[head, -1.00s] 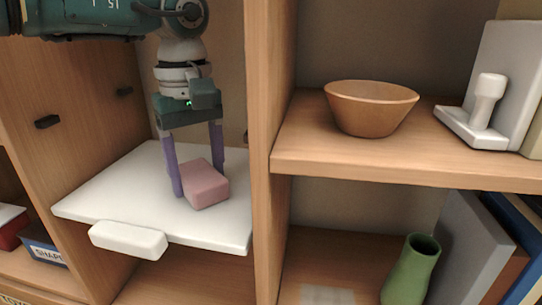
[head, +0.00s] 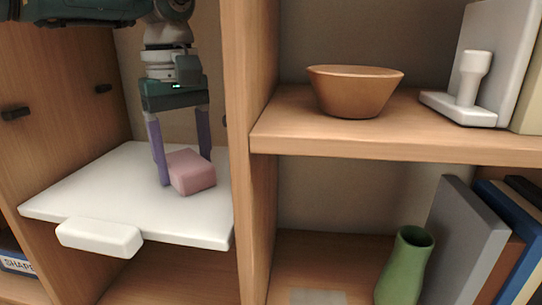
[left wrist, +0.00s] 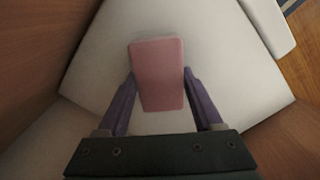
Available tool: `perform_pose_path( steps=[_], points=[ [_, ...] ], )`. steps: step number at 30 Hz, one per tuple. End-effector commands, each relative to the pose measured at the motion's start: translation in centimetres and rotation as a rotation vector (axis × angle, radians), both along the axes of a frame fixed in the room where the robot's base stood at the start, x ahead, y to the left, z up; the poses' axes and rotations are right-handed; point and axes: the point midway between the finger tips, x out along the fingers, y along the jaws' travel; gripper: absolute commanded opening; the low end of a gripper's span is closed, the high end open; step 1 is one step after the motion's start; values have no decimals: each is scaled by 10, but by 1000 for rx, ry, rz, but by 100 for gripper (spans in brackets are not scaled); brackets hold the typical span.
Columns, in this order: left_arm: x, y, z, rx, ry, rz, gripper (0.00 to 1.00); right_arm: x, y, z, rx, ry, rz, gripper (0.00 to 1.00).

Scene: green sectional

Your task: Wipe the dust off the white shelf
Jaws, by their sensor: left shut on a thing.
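The white shelf (head: 105,190) is a flat board in the left bay of the wooden unit, with a white block-like handle (head: 98,236) on its front edge. My left gripper (head: 184,172) is shut on a pink block-shaped sponge (head: 192,173) over the right part of the shelf. The sponge appears to rest on the shelf; exact contact is hard to tell. In the left wrist view the sponge (left wrist: 158,75) sits between the two purple fingers, above the white surface (left wrist: 215,60). I see no clear dust on the shelf.
A wooden divider (head: 247,150) stands close to the right of the shelf. Dark pegs (head: 15,113) stick out of the left wall. Beyond the divider are a brown bowl (head: 354,92), a white bookend (head: 467,90), a green vase (head: 405,268) and several books (head: 468,240).

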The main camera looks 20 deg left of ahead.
Motion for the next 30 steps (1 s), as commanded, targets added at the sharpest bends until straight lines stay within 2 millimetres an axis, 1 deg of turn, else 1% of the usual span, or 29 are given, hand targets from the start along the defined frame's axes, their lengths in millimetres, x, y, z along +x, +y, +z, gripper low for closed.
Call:
perform_pose_path(
  steps=[1, 6, 13, 21, 24, 30],
  points=[
    [-3, 8, -1, 6, 6, 5, 0, 0, 0, 3, 0, 0, 0, 35],
    [-7, 24, 0, 6, 6, 5, 0, 0, 0, 5, 0, 0, 0, 35],
    [-9, 34, 0, 4, 5, 3, 0, 0, 0, 6, 0, 0, 0, 35],
    [-15, 59, -2, 4, 5, 6, 0, 0, 0, 5, 0, 0, 0, 35],
    [-17, 66, -2, 4, 5, 4, 0, 0, 0, 5, 0, 0, 0, 35],
    [-18, 72, -2, 4, 5, 5, 0, 0, 0, 4, 0, 0, 1, 35]
  ],
)
